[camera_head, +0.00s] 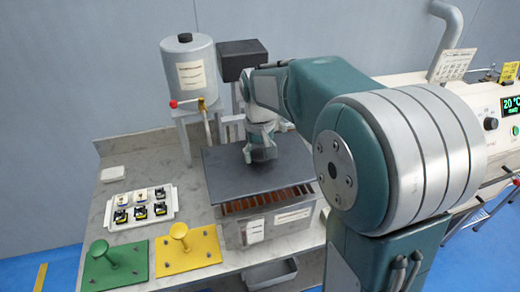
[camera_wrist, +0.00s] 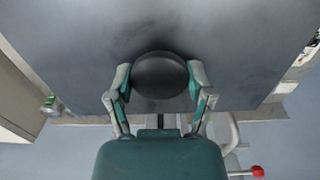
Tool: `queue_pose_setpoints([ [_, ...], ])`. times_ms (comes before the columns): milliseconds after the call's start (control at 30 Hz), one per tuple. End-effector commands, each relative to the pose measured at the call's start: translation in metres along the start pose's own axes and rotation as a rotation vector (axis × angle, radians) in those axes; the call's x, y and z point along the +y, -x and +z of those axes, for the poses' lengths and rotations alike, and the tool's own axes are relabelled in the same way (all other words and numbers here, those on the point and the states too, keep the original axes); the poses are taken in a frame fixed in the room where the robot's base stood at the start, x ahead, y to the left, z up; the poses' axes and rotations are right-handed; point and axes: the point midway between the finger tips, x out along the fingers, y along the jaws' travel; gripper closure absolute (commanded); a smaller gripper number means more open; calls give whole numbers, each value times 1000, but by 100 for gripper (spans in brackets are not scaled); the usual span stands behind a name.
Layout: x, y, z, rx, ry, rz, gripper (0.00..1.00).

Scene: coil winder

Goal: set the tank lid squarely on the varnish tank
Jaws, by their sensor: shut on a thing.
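The tank lid (camera_head: 225,180) is a flat dark grey plate with a round black knob (camera_wrist: 160,75) in its middle. My gripper (camera_head: 260,158) is above the lid in the head view. In the wrist view my gripper (camera_wrist: 160,84) has its two fingers closed on either side of the knob. The varnish tank (camera_head: 268,228) is a grey metal box with labels. The lid lies over its rear part, and a strip of brown-orange contents shows along the open front. The lid is offset toward the back left of the tank; whether it touches the rim I cannot tell.
A grey cylinder (camera_head: 190,72) with a red-handled tap stands behind on a frame. A white tray (camera_head: 140,222) of small parts, a green plate (camera_head: 114,265) and a yellow plate (camera_head: 188,250) with knobs lie left. A control panel machine (camera_head: 492,115) stands right.

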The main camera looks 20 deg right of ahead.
Motion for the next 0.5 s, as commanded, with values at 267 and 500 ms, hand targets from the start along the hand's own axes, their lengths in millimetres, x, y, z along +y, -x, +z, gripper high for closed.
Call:
queue_pose_setpoints([
  [267,2,-28,0,-1,-1,-2,93],
  [500,0,-49,0,-1,-1,0,93],
])
